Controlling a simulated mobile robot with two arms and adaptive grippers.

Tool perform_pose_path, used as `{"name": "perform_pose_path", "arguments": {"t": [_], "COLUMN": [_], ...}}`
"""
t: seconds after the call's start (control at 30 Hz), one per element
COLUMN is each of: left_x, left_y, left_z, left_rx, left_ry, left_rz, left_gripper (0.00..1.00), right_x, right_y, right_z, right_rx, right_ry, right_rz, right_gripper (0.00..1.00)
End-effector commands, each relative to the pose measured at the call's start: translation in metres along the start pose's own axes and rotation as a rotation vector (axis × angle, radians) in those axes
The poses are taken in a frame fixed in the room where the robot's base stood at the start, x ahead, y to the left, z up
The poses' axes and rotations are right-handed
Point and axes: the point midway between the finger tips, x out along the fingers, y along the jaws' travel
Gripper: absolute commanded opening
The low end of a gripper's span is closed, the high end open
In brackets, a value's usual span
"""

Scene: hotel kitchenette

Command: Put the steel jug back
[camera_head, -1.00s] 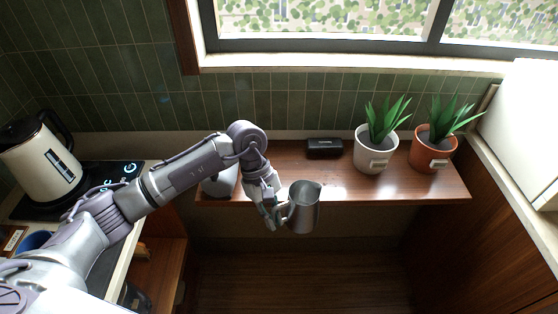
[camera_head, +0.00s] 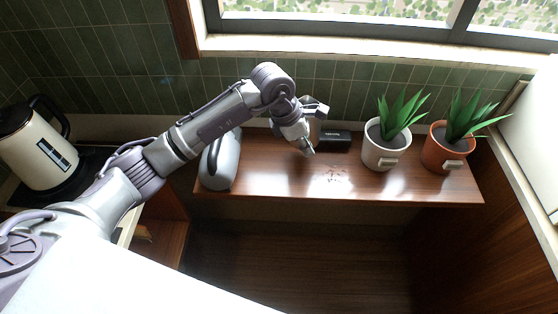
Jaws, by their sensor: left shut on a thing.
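My left arm reaches in from the left over the wooden shelf. My left gripper (camera_head: 312,130) is above the shelf, just left of the small black box. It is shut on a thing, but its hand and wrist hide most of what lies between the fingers. The steel jug, in this gripper a second ago, does not show clearly now. A small silvery part juts out at the right of the wrist, and I cannot tell whether it is jug or finger. My right gripper is not in view.
On the wooden shelf (camera_head: 262,183) stand a grey rounded appliance (camera_head: 222,162), the black box (camera_head: 334,140), a white pot (camera_head: 386,155) and an orange pot (camera_head: 446,155) with plants. A cream kettle (camera_head: 35,150) is at left. Shelf space before the box is clear.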

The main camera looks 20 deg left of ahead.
Motion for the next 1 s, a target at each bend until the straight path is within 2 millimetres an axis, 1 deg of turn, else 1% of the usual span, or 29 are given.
{"name": "perform_pose_path", "arguments": {"t": [0.03, 0.1, 0.2, 0.3, 0.5, 0.7, 0.8, 1.0], "left_x": [-0.003, -0.001, 0.002, 0.006, 0.013, 0.038, 0.045, 0.047], "left_y": [0.0, 0.0, 0.0, 0.001, 0.001, 0.0, 0.001, 0.001], "left_z": [-0.013, -0.03, -0.052, -0.068, -0.079, -0.089, -0.093, -0.093], "left_rx": [-0.004, -0.003, -0.001, 0.001, 0.003, 0.001, 0.002, 0.005], "left_ry": [0.002, 0.002, 0.0, -0.001, -0.004, -0.004, -0.004, -0.005], "left_rz": [-0.001, -0.001, -0.001, 0.0, 0.0, -0.001, 0.0, 0.002], "left_gripper": [0.0, 0.0, 0.0, 0.0, 0.0, 0.0, 0.0, 0.0], "right_x": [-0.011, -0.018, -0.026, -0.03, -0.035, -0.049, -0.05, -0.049], "right_y": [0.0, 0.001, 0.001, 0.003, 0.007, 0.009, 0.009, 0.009], "right_z": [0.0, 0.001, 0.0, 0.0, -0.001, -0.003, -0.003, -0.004], "right_rx": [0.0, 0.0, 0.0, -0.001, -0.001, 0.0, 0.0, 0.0], "right_ry": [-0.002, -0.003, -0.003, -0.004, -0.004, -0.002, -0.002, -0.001], "right_rz": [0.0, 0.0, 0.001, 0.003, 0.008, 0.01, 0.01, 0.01], "right_gripper": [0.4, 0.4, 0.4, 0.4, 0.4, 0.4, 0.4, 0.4]}}
